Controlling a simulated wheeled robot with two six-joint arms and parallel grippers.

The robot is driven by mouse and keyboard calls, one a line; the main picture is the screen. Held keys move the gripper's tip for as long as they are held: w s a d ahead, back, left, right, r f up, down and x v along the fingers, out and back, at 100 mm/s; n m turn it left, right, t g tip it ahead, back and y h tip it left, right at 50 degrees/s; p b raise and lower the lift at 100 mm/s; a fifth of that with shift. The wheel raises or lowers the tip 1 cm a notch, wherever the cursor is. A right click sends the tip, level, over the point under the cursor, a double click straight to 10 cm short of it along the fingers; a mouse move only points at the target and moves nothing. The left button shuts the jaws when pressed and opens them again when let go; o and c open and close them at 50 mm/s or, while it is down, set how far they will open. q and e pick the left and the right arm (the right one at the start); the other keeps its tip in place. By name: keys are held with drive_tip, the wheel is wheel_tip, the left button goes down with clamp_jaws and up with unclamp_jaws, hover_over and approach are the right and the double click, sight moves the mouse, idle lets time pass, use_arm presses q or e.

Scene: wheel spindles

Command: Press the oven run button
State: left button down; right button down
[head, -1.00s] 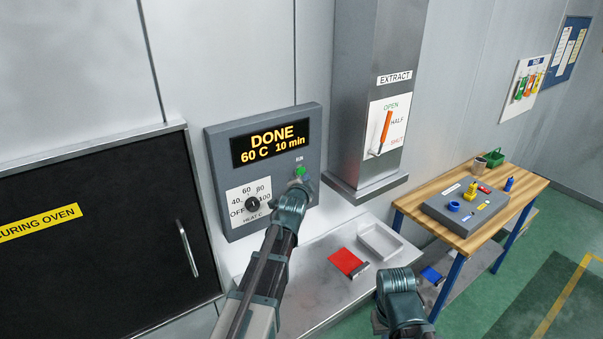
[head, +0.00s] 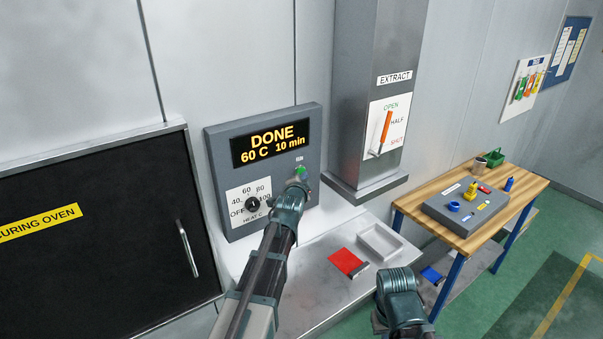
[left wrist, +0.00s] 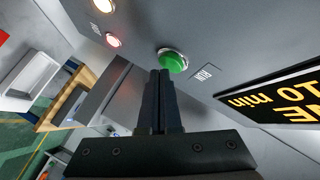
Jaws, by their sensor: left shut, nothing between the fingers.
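The green run button (head: 300,170) sits under the RUN label on the grey oven control panel (head: 222,165). The button also shows in the left wrist view (left wrist: 172,61), just beyond my fingertips. My left gripper (head: 299,184) is shut and empty, its fingers pointing at the panel by the button. In the left wrist view the closed fingertips (left wrist: 160,73) overlap the button's lower edge; I cannot tell whether they touch it. The display (head: 270,144) reads DONE, 60 C, 10 min. Part of my right arm shows at the bottom, its fingers not distinguishable.
A heat dial (head: 253,204) is left of my gripper. The extract lever (head: 385,130) is to the right. A red piece (head: 346,262) and a tray (head: 380,242) lie on the bench below.

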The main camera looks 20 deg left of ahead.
use_arm(q)
drive_tip(key=shift+w+a, duration=0.2)
drive_tip(key=shift+a, duration=0.1)
idle(0.6)
drive_tip(key=shift+s+d, duration=0.1)
idle(0.3)
drive_tip(key=shift+s+d, duration=0.4)
drive_tip(key=shift+d, duration=0.15)
drive_tip(key=shift+s+d, duration=0.8)
drive_tip(key=shift+d, duration=0.2)
drive_tip(key=shift+s+d, duration=0.75)
drive_tip(key=shift+d, duration=0.2)
